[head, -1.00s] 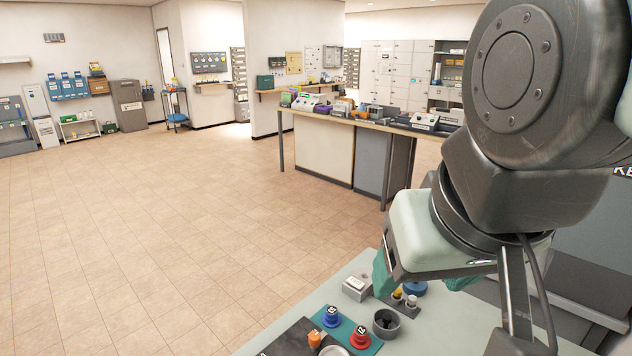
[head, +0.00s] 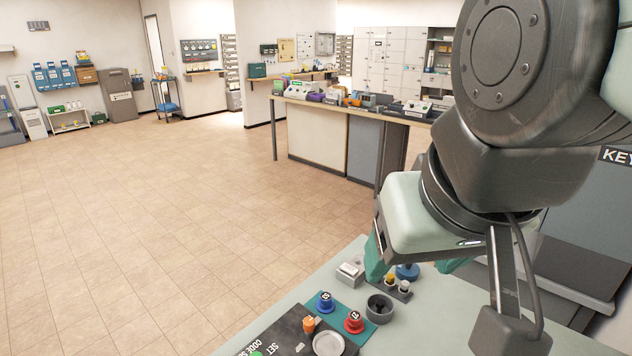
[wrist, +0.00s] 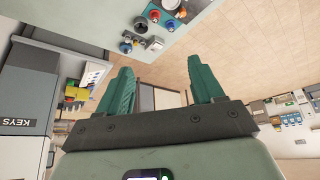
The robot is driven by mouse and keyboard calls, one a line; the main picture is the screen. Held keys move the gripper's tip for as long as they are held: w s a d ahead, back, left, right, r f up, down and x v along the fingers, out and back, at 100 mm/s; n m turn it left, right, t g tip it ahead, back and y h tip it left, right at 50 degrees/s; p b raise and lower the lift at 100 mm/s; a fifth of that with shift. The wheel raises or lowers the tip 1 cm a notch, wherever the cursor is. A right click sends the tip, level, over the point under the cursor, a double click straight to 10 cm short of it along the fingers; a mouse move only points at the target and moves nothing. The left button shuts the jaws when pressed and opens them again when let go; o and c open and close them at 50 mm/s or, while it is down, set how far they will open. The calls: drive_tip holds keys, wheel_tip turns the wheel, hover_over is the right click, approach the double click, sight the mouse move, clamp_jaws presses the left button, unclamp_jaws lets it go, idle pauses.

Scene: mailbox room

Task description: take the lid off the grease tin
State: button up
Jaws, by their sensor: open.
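I cannot tell for certain which object is the grease tin. A round blue item (head: 407,271) sits at the far end of the pale green worktop (head: 440,318), beneath my gripper, and may be the tin; its lid is not distinct. My gripper (head: 415,262) is above this end, its teal fingers spread wide and partly screening the small items. In the wrist view my gripper (wrist: 160,66) is open with nothing between its fingers, and a small blue item (wrist: 125,47) shows beyond the left fingertip.
Near the gripper are a white box (head: 351,271), a small tray with capped bottles (head: 397,285) and a dark cup (head: 380,307). Blue (head: 325,302) and red (head: 353,321) stamps and a silver dish (head: 328,343) are nearer. Open floor lies left.

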drive_tip(key=shift+c, duration=0.5)
drive_tip(key=shift+c, duration=0.8)
